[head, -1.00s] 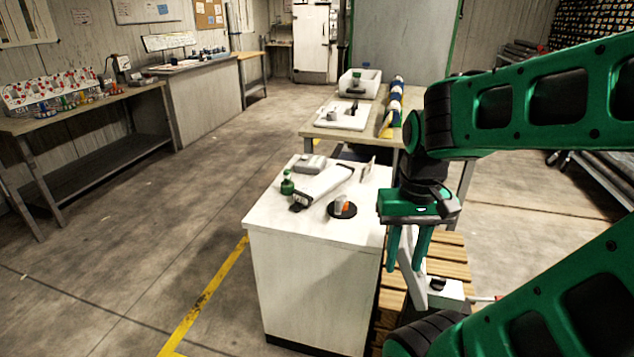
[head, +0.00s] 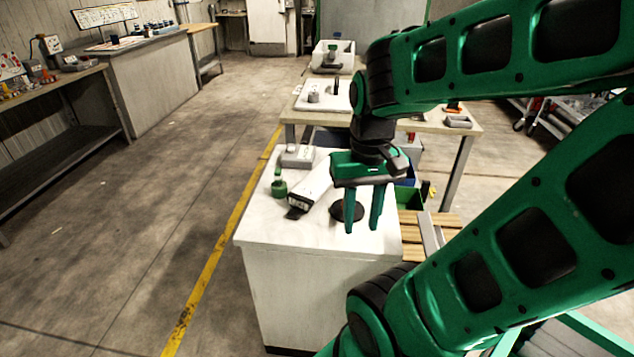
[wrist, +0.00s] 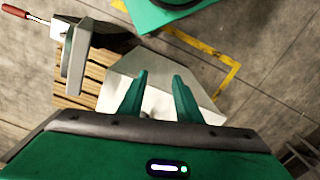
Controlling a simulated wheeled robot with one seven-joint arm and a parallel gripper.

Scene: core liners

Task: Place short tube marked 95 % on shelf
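I can make out no short tube with a readable 95 % mark in either view. A pale, long object (head: 313,186) with a dark end lies on the white cabinet top (head: 268,228). My gripper (head: 363,212) hangs over the right part of that top, fingers pointing down, apart, with nothing seen between them. It also shows open in the wrist view (wrist: 160,92). A black disc (head: 337,211) is partly hidden behind one finger. The small grey and orange item seen on it earlier is not visible now. Which shelf is meant cannot be told.
A green-topped container (head: 279,187) and a grey box (head: 298,156) stand on the cabinet. A table (head: 440,124) with a white board and white bin (head: 320,62) is behind. Wooden slats (head: 410,246) lie right of the cabinet. The floor left is open.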

